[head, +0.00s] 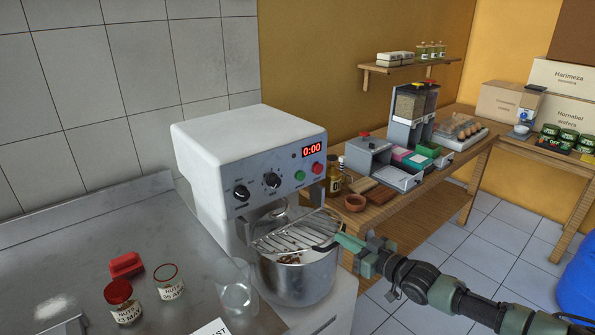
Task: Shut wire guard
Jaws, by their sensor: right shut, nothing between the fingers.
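The white stand mixer (245,150) stands on the metal counter at the centre, its display reading 0:00. Its wire guard (293,234) is a slatted metal grid above the steel bowl (305,282). A gap shows between the guard's front edge and the bowl, with brown contents visible below; I cannot tell its exact angle. My right gripper (342,242) comes in from the right and is shut and empty. Its tips are at the guard's right end; I cannot tell whether they touch it. My left gripper is out of view.
A wooden bench (405,205) with dispensers and boxes stands behind my right arm.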

